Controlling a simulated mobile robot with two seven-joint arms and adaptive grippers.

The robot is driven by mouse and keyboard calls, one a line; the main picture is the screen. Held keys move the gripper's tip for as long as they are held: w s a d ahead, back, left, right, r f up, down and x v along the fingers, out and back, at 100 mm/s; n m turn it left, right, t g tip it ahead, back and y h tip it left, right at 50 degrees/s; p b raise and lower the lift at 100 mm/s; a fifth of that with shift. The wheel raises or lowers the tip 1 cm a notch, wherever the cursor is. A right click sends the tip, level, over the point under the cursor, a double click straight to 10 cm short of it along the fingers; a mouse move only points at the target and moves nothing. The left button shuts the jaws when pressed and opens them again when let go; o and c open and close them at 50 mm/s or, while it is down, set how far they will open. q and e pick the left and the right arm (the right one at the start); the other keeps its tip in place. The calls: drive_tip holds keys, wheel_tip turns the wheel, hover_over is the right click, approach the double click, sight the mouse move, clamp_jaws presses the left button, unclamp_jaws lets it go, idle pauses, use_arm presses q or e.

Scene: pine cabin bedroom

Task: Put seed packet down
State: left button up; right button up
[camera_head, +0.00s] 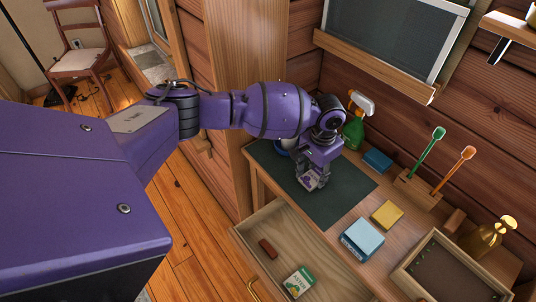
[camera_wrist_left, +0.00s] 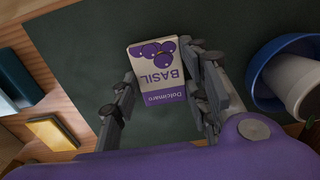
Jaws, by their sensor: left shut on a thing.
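A seed packet marked BASIL (camera_wrist_left: 160,72), cream and purple, is between the fingers of my left gripper (camera_wrist_left: 160,100) in the left wrist view. In the head view my left gripper (camera_head: 311,182) is over the dark green mat (camera_head: 342,205) on the desk, with a small part of the packet showing at its fingers. The gripper is shut on the packet. I cannot tell whether the packet touches the mat. My right gripper is not in view.
An open drawer (camera_head: 324,251) below the mat holds an ASTER packet (camera_head: 298,282) and a brown block (camera_head: 268,248). A green spray bottle (camera_head: 354,130), blue box (camera_head: 377,161), yellow block (camera_head: 387,214), light blue box (camera_head: 362,240) and wooden tray (camera_head: 408,283) are around.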

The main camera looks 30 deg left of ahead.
sight(314, 176)
use_arm(q)
drive_tip(key=o, duration=0.9)
drive_tip(key=shift+f, duration=0.1)
drive_tip(key=shift+o, duration=0.2)
wheel_tip(314, 176, up, 12)
drive_tip(key=p, duration=0.1)
drive_tip(key=shift+r, duration=0.25)
